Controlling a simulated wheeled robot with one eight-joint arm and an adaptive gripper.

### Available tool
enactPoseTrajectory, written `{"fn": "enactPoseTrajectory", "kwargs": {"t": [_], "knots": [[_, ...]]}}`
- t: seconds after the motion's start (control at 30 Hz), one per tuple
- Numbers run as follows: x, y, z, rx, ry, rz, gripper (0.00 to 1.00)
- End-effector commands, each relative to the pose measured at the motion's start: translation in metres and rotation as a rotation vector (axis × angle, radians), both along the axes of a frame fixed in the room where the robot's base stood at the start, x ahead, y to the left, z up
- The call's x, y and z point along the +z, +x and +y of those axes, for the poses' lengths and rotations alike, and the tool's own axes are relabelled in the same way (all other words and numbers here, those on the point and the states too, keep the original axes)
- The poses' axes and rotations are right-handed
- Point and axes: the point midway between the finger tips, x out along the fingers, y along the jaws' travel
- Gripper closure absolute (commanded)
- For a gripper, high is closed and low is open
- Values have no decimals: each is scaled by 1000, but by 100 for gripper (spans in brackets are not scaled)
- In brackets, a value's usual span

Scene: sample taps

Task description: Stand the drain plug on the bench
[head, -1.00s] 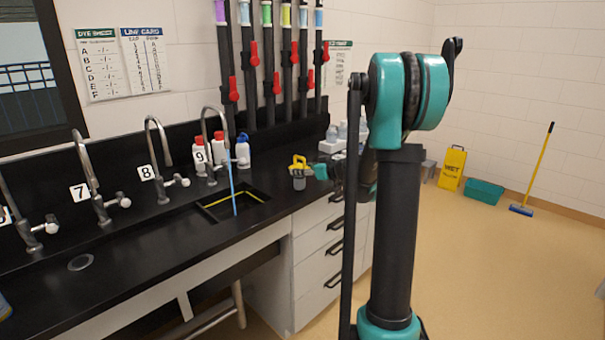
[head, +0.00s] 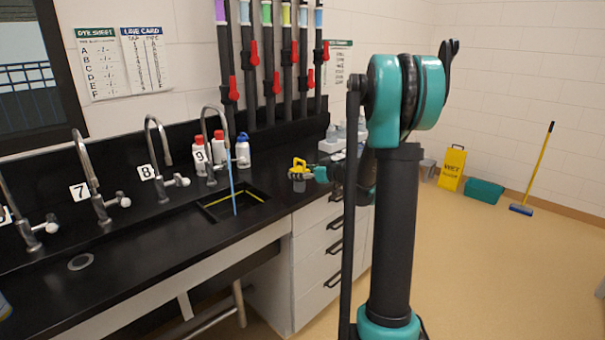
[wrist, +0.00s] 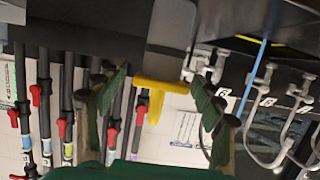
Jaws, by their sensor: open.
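The drain plug (head: 298,185) has a grey body and a yellow T-shaped handle. It appears upright on the black bench (head: 130,240), near the front edge, right of the sink. In the wrist view, which is upside down, its yellow handle (wrist: 155,88) lies between my fingers, with its grey body above in the picture. My gripper (wrist: 158,100) is open, with a gap on each side of the handle. In the head view my gripper (head: 309,175) is at the plug's handle, coming from the right. The contact under the plug is hard to see.
Tap 9 (head: 209,125) pours a blue stream (head: 231,180) into the square sink (head: 215,207). Several bottles stand behind it. Taps 7 and 8 are further left. Pipes with red valves (head: 255,55) rise at the wall. The bench left of the sink is mostly clear.

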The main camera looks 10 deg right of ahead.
Motion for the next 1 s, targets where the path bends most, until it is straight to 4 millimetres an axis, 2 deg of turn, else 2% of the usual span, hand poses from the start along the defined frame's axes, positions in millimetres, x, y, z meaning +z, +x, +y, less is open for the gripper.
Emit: {"fn": "enactPoseTrajectory", "kwargs": {"t": [0.17, 0.5, 0.63, 0.9, 1.0], "knots": [[7, -14, -11, -2, 0, 0, 32], [27, -67, -49, -3, 0, 0, 32], [32, -81, -60, -3, 0, 0, 32], [36, -93, -67, 0, -1, 1, 32], [31, -101, -59, 5, -2, 33, 32]]}}
